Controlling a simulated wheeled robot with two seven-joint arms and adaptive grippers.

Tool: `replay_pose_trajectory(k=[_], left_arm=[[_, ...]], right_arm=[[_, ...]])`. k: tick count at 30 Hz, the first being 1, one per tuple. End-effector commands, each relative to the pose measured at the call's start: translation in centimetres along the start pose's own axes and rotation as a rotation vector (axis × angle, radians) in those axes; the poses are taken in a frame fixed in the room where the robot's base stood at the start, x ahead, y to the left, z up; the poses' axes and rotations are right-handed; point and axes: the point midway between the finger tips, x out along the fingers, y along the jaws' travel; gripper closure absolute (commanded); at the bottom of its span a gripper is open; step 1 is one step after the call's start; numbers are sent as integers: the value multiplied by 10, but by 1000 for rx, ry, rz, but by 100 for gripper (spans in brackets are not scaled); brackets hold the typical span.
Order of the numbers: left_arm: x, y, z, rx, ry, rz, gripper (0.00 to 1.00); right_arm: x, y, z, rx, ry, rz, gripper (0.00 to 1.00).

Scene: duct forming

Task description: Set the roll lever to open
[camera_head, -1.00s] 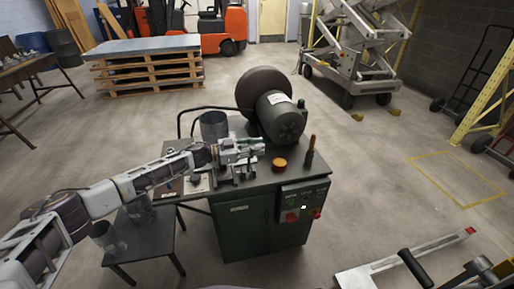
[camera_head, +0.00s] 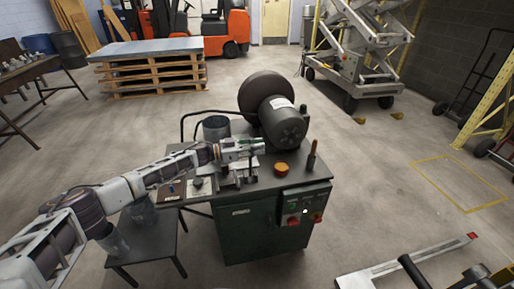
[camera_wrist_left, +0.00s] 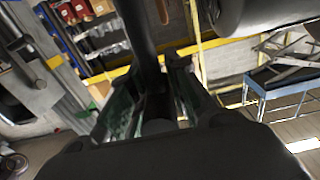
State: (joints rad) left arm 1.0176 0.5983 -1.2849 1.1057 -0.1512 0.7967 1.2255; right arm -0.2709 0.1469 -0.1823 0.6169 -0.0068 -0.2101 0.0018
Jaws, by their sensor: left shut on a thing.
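The forming machine stands on a dark green cabinet (camera_head: 250,228) in the head view. My left gripper (camera_head: 252,147) is over the left middle of its top, in front of the grey motor. In the left wrist view the gripper (camera_wrist_left: 158,110) is shut around a dark rod (camera_wrist_left: 138,35), which looks like the roll lever. The rod runs up between the fingers. The gripper hides this rod in the head view. A separate upright handle with a brown grip (camera_head: 312,150) stands right of the gripper, apart from it. My right gripper is not in view.
A grey motor (camera_head: 283,122) and a dark round drum (camera_head: 262,88) sit behind the gripper. An orange button (camera_head: 281,170) is on the top, and a switch panel (camera_head: 304,204) is on the front. A metal cylinder (camera_head: 215,128) stands at the back left.

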Motion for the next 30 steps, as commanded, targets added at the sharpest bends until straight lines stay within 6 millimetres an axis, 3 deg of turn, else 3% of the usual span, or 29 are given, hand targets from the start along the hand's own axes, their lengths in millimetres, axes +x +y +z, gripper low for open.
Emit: replay_pose_trajectory(k=[2, 3, 8, 22, 30], left_arm=[[0, 0, -1, 1, 2, 0, 100], [0, 0, -1, 1, 1, 0, 78], [0, 0, -1, 1, 1, 0, 58], [-3, 0, 0, 1, 0, 0, 57], [-22, 0, 1, 0, -1, -2, 57]], right_arm=[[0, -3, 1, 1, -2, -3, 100], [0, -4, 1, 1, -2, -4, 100], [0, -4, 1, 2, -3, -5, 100], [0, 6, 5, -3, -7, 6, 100], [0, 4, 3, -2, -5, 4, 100]])
